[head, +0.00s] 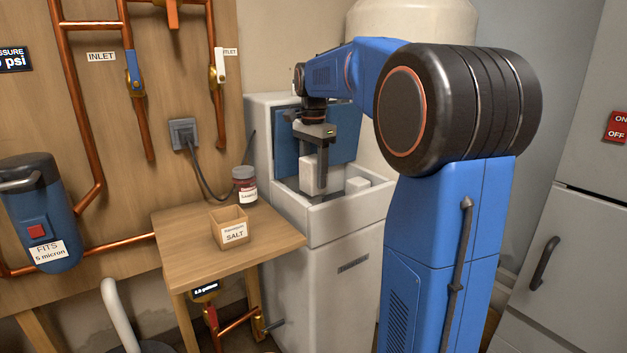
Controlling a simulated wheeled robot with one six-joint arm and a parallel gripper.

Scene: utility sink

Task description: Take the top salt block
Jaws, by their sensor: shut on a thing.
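My gripper (322,178) points down over the open top of the pale grey cabinet (342,225). It is shut on a white salt block (308,172), which shows beside and behind the near finger. Another white block (357,185) sits just to the right, inside the open compartment. The lower edge of the held block is partly hidden by the finger and the cabinet's front rim, so I cannot tell whether it touches anything below.
A small wooden table (205,265) stands left of the cabinet. It holds an open box labelled SALT (229,233) and a dark-lidded jar (245,186). A blue lid (285,147) stands upright behind the compartment. Copper pipes (90,110) line the left wall.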

